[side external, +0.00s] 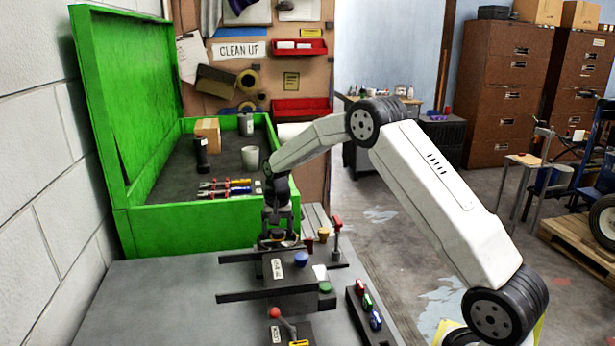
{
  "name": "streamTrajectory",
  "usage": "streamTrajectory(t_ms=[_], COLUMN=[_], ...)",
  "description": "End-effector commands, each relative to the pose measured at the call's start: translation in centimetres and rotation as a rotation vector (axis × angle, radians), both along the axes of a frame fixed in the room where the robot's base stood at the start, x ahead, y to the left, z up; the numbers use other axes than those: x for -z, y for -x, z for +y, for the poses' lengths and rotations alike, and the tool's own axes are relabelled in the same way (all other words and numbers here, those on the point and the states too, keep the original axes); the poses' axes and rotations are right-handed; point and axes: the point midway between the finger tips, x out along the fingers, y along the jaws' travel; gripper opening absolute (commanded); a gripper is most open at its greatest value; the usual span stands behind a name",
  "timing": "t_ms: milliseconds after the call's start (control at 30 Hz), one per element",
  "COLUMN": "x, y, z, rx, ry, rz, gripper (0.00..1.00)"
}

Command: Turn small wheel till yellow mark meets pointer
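My gripper (278,232) points straight down over the dark machine block (292,285) on the grey bench. A small dark round part with a tan edge, which looks like the small wheel (278,243), shows right at the fingertips. The fingers hide much of it. I cannot tell whether they touch it, or whether they are open or shut. The yellow mark and the pointer cannot be made out at this size.
Blue, white, green and tan knobs and a red-topped lever (337,230) stand close right of my gripper. A red-ball lever (275,313) is in front. A tray of coloured handles (368,305) lies right. The open green chest (190,228) stands behind. The bench's left is clear.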

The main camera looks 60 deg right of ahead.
Motion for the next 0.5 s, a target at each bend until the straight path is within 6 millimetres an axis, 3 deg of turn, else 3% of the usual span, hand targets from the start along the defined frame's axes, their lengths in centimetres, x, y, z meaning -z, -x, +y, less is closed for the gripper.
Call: streamTrajectory(t_ms=[300,500], x=[-0.1,-1.5], y=[0.0,0.0], z=[0.0,-0.1], rx=[-0.001,-0.001], ry=[0.001,0.001], rz=[-0.001,-0.004], gripper=[0.84,0.84])
